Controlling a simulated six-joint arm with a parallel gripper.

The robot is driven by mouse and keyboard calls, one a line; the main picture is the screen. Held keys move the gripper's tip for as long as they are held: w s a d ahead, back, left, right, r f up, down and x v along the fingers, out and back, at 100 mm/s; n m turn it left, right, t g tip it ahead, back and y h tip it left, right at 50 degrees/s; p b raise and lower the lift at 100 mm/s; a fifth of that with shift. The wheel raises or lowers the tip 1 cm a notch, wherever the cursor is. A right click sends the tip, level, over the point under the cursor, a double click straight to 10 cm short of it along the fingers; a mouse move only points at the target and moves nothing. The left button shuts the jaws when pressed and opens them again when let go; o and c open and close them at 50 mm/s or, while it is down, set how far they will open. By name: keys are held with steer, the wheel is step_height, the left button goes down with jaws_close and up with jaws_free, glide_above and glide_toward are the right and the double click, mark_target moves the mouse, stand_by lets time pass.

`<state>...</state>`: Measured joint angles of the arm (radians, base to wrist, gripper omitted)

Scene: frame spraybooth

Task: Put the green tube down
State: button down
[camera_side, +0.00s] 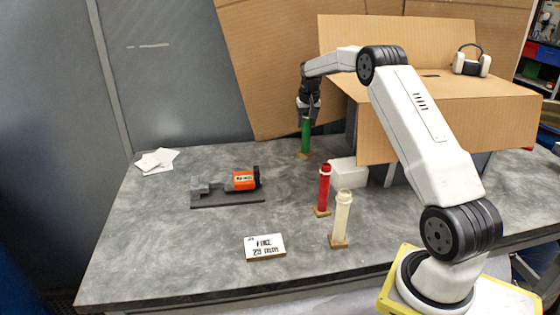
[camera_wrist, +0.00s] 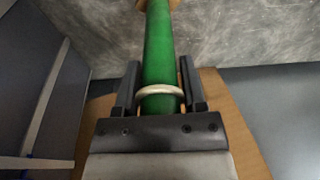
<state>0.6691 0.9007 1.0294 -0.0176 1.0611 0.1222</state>
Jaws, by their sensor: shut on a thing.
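The green tube (camera_side: 305,134) is upright at the back of the grey table in the side view, with a small tan base at its lower end. The base appears to be at the table top; I cannot tell whether it touches. My gripper (camera_side: 309,112) points down from above and is shut on the tube's upper part. In the wrist view the green tube (camera_wrist: 159,50) runs between the two dark fingers of my gripper (camera_wrist: 160,95), with a pale ring around it near the palm. The tube's top end is hidden by the gripper.
A red tube (camera_side: 324,188) and a cream tube (camera_side: 342,218) stand nearer the front. A white box (camera_side: 348,172) and a large cardboard box (camera_side: 450,105) are to the right. An orange-and-grey tool (camera_side: 240,181) lies left on a dark mat. A sign (camera_side: 265,247) lies in front.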

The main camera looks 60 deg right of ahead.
mark_target(306, 137)
steer(key=shift+f, duration=3.1)
steer(key=shift+c, duration=0.7)
jaws_free()
steer(key=r, duration=0.4)
steer(key=s+a+r, duration=0.1)
steer(key=r, duration=0.7)
steer(key=shift+s+a, duration=0.15)
